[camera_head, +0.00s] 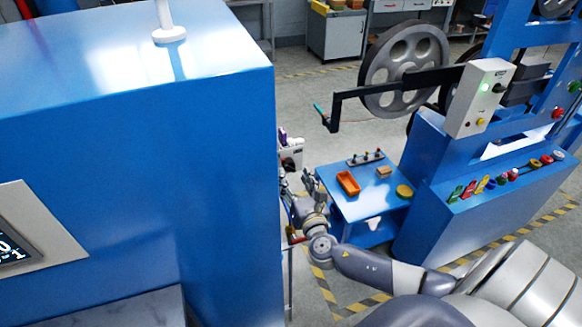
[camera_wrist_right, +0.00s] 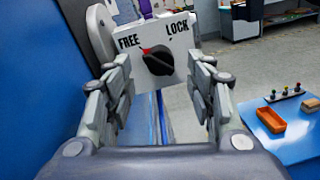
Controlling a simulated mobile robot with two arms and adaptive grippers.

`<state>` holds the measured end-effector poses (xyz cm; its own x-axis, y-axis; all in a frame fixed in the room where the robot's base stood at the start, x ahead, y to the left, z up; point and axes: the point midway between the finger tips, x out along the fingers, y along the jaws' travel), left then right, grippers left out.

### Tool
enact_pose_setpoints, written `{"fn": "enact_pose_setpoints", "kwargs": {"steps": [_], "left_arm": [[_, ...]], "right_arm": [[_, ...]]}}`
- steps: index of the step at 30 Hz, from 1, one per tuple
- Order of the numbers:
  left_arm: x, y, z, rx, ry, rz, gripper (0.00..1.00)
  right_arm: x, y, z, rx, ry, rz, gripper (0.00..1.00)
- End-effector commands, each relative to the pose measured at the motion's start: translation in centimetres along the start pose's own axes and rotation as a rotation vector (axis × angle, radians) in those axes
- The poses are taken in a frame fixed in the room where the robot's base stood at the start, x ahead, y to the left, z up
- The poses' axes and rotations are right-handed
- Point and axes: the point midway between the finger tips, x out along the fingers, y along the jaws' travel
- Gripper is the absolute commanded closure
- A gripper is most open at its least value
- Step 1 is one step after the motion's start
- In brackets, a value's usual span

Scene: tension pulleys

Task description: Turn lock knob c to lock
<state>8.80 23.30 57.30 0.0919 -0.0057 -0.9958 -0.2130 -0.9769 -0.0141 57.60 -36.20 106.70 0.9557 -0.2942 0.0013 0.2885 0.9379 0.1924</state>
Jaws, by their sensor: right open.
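Lock knob c (camera_wrist_right: 158,62) is a dark round knob on a white plate (camera_wrist_right: 180,46) marked FREE at left and LOCK at right. A red mark at the knob's upper left points toward FREE. In the head view the knob (camera_head: 288,164) is small and sits beside the big blue cabinet. My right gripper (camera_wrist_right: 160,72) is open and empty, and faces the knob with one finger to each side in the picture. Contact with the knob does not show. In the head view this gripper (camera_head: 298,186) is just below the plate. My left gripper is out of view.
The blue cabinet (camera_head: 225,150) stands close on the left. A blue table (camera_head: 365,205) at right carries an orange tray (camera_head: 348,183), a small box (camera_head: 384,172) and a peg rack (camera_head: 366,158). A crank arm (camera_head: 390,86) and large wheel (camera_head: 404,60) are behind.

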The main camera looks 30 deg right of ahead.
Motion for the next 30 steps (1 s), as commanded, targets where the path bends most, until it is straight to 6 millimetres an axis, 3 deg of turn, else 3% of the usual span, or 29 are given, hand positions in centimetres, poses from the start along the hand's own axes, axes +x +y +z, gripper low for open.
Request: {"fn": "enact_pose_setpoints", "kwargs": {"steps": [3,9,20,26,30], "left_arm": [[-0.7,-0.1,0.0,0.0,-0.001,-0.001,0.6],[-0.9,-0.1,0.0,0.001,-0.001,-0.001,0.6],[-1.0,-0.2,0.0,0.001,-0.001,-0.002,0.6],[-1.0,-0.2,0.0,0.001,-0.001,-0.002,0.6],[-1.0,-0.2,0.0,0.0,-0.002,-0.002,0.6]], "right_arm": [[1.9,0.1,0.2,0.0,0.0,0.0,0.5],[3.7,0.0,0.0,0.001,0.001,-0.001,0.5],[4.1,0.0,-0.1,0.002,0.003,0.0,0.5],[4.1,0.0,-0.1,0.002,0.002,-0.001,0.91],[4.1,-0.1,-0.1,0.002,0.003,-0.001,0.93]]}}
